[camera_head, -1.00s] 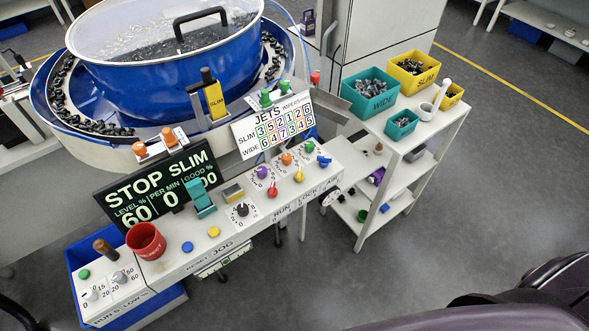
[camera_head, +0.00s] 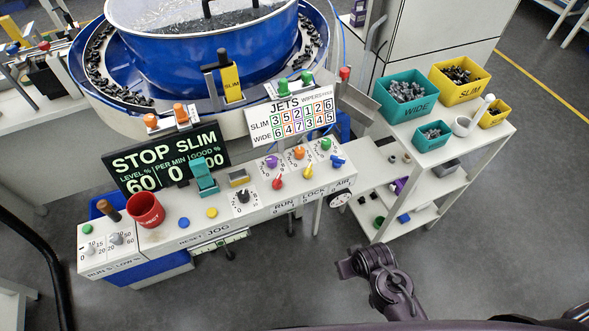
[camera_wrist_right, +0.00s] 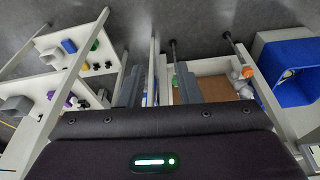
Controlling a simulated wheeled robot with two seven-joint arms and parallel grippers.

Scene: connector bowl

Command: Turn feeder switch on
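The control console (camera_head: 150,245) stands below the blue bowl feeder (camera_head: 185,50). Its display (camera_head: 165,158) reads STOP SLIM. A teal lever switch (camera_head: 203,176) stands up on the console top. A red knob (camera_head: 278,183) sits by the RUN label, a yellow knob (camera_head: 307,171) by LOCK and a blue knob (camera_head: 338,160) by AIR. No readable label names the feeder switch. My right gripper (camera_head: 358,263) is right of and below the console, touching nothing. Its grey fingers (camera_wrist_right: 158,85) are apart and empty in the wrist view. My left gripper is not in view.
A white shelf cart (camera_head: 440,150) with teal and yellow bins stands right of the console. A red cup (camera_head: 145,209) sits at the console's left part. A blue bin (camera_wrist_right: 285,70) shows in the wrist view. Grey floor is open around my right arm.

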